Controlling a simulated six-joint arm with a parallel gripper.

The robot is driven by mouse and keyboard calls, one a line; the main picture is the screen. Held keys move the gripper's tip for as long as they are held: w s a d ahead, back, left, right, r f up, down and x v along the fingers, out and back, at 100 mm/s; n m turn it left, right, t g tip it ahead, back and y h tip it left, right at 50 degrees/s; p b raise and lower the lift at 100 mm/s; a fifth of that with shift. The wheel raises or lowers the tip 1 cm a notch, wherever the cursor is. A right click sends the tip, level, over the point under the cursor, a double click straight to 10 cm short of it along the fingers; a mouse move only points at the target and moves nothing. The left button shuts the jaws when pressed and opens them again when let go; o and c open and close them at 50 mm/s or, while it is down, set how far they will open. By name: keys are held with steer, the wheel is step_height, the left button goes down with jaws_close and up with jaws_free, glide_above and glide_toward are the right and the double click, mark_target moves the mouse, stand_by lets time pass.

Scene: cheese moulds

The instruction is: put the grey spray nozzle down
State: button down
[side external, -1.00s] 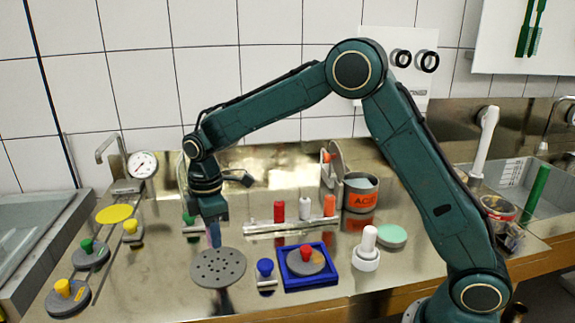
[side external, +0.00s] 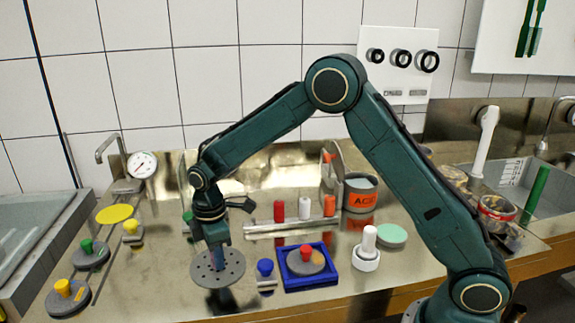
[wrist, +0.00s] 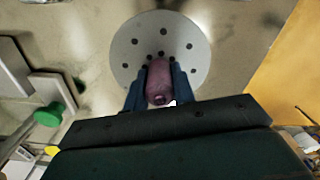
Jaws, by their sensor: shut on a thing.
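My gripper (wrist: 160,85) is shut on a rounded mauve-grey piece (wrist: 159,80), which I take to be the grey spray nozzle. In the wrist view its end with a small dark hole faces the camera. In the side view my gripper (side external: 216,258) points down over a grey round disc with holes (side external: 232,272), and the fingers hide the nozzle. The disc also shows behind the nozzle in the wrist view (wrist: 190,38). I cannot tell whether the nozzle touches the disc.
A blue-knobbed piece (side external: 265,268) and a blue square tray (side external: 290,284) stand close right of the disc. A rack (side external: 290,227) with red, white and orange pieces is behind. Green- and yellow-knobbed discs stand left. The counter in front of the disc is clear.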

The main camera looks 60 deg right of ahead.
steer(key=shift+f, duration=0.15)
steer(key=c, duration=1.2)
jaws_free()
steer(key=shift+o, duration=0.2)
step_height(320, 180, up, 12)
steer(key=shift+r, duration=0.15)
